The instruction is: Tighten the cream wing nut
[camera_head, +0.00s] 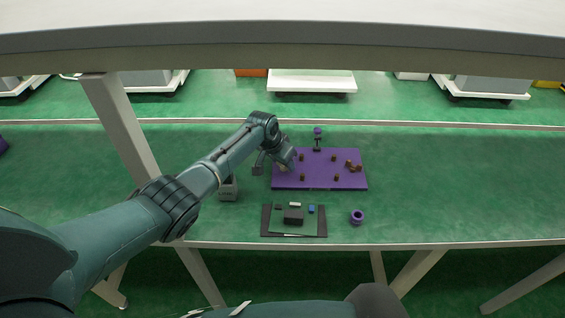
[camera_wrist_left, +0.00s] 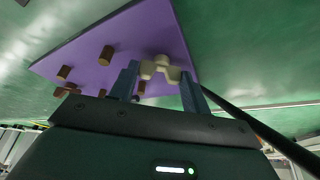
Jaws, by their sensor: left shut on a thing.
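The cream wing nut (camera_wrist_left: 162,68) shows in the left wrist view between my left gripper's fingers, at the edge of the purple board (camera_wrist_left: 140,40). My left gripper (camera_wrist_left: 160,90) is shut on it. In the head view my left gripper (camera_head: 287,166) is over the left end of the purple board (camera_head: 320,184) and hides the nut. My right gripper is not in view.
Several brown pegs (camera_head: 335,179) stand on the board. A dark post with a purple top (camera_head: 318,132) stands behind it. In front are a dark mat (camera_head: 267,232) with small parts and a purple ring (camera_head: 357,217). The bench's right side is clear.

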